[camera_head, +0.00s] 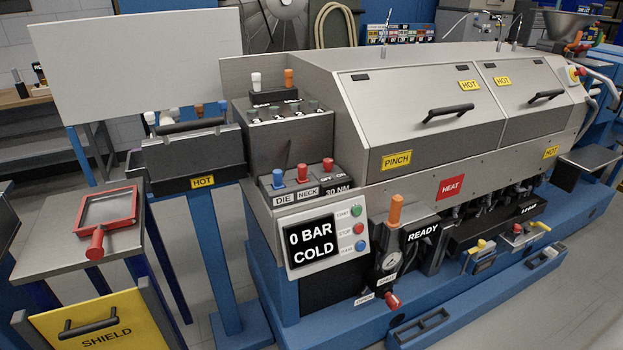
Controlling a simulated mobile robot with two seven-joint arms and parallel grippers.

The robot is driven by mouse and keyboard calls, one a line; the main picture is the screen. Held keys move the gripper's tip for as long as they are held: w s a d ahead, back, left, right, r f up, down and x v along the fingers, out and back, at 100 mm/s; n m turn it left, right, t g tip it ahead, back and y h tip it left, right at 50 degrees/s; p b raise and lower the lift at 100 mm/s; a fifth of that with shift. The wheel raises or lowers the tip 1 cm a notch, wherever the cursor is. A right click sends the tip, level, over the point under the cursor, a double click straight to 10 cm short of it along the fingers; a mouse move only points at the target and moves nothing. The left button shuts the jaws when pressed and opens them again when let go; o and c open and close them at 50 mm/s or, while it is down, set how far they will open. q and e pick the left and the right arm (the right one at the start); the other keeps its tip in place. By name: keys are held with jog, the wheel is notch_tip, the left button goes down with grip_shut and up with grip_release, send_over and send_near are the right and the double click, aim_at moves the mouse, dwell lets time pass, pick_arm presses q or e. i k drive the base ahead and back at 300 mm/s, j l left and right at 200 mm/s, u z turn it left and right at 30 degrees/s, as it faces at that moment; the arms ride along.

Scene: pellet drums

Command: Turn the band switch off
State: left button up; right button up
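No switch label reads "band", so I cannot tell for certain which one is the band switch. A black lever block (313,187) on the machine's left front carries a blue knob (278,177), a red knob (303,172) and another red knob (328,164). Its labels read DIE, NECK, OFF, ON and 30 NM. Behind it, a grey box carries a row of small dark toggles (284,113) with labels too small to read. Above these, a white knob (256,80) and an orange knob (289,78) stand upright. Neither gripper is in view.
A control panel (318,238) reads 0 BAR COLD. Hinged covers (420,100) marked HOT and PINCH span the machine. A black box marked HOT (195,160) stands left on a blue post. A red frame (106,208) and yellow SHIELD panel (110,322) are at lower left.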

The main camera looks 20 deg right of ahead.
aim_at(328, 162)
jog(key=z, duration=0.8)
jog(key=k+l+u, duration=0.15)
jog(key=l, duration=0.2)
jog(key=l+u, duration=0.15)
jog(key=l, duration=0.25)
